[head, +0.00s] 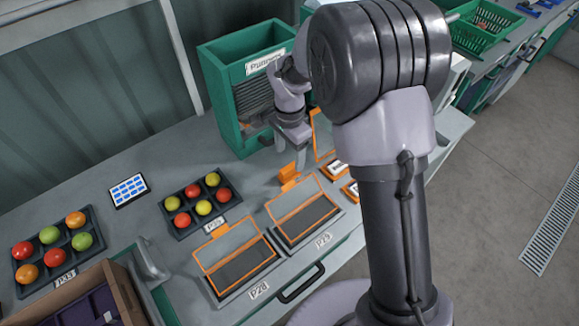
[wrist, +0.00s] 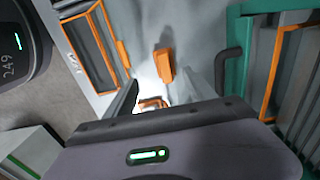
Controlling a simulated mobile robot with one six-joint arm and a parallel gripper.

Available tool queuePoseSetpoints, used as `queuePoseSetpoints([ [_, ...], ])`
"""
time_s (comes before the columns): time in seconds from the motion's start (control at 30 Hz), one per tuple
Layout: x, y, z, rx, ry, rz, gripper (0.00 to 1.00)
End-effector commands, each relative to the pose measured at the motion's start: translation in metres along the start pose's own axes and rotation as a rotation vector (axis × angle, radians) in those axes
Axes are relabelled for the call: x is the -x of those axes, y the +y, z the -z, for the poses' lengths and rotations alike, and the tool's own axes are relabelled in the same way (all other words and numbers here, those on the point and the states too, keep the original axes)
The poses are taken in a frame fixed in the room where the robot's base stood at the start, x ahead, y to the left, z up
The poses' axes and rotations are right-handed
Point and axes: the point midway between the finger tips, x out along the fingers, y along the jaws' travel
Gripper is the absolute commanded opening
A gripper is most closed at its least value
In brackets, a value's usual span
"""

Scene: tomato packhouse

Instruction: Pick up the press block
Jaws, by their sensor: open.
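The press block appears to be the small orange block (head: 289,177) standing on the worktop behind the lidded frame marked P29. It also shows in the wrist view (wrist: 164,67), upper centre, with clear worktop around it. My gripper (head: 290,158) is open and points down near the block, beside the green dispenser. In the head view its fingers look just behind and above the block, apart from it. In the wrist view one dark finger shows below left of the block, and nothing is seen between the fingers. The other fingertip is hard to make out.
The green punnet dispenser (head: 222,98) stands close behind my gripper. Orange-framed lidded trays P28 (head: 207,270) and P29 (head: 285,212) lie in front. Tomato trays P25 (head: 182,236) and P33 (head: 40,284) and a small tablet (head: 129,190) are to the left.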

Motion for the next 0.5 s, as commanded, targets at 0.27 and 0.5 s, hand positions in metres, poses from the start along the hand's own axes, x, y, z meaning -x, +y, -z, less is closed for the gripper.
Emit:
queuePoseSetpoints([
  [0.27,-0.052,0.000,0.001,0.001,0.000,0.000,0.64],
  [0.5,-0.091,-0.007,0.004,0.000,-0.001,-0.001,0.64],
])
